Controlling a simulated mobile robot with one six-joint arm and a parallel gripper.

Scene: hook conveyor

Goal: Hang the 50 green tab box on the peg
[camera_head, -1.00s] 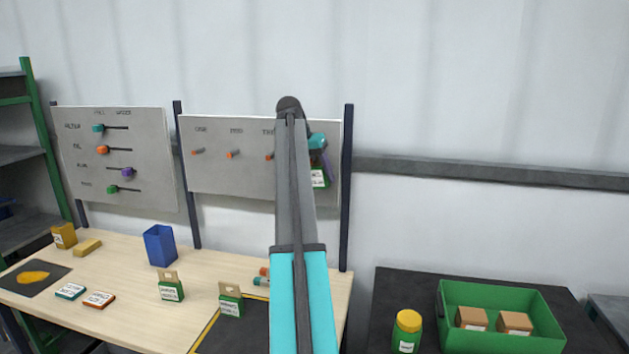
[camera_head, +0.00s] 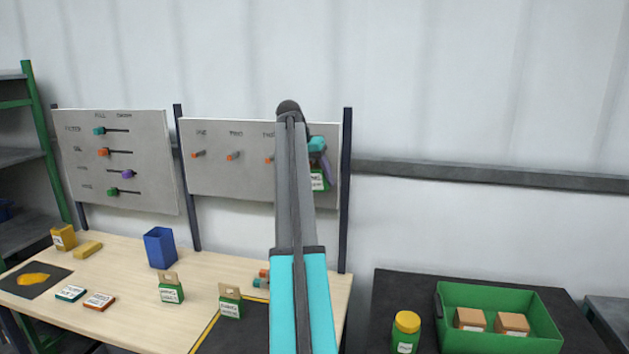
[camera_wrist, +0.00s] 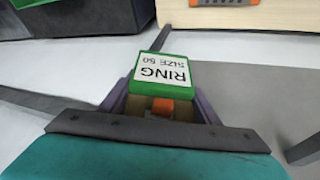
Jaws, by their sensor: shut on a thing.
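The green tab box (camera_head: 318,182) hangs below my gripper (camera_head: 322,160) in front of the right part of the peg board. In the wrist view my gripper (camera_wrist: 160,108) has its purple fingers shut on the tan tab of this green box (camera_wrist: 162,76), whose label reads "RING SIZE 50". An orange peg end shows at the tab, between the fingers; I cannot tell how far it passes through the hole. The peg board (camera_head: 255,183) shows several orange-tipped pegs, including the left peg (camera_head: 198,154) and middle peg (camera_head: 233,155). My arm hides part of the board.
Two other green tab boxes (camera_head: 171,290) (camera_head: 230,303) stand on the wooden table (camera_head: 125,310), near a blue bin (camera_head: 160,247). A slider board (camera_head: 118,185) is at left. A green crate (camera_head: 548,330) and a yellow-lidded jar (camera_head: 406,333) are at right.

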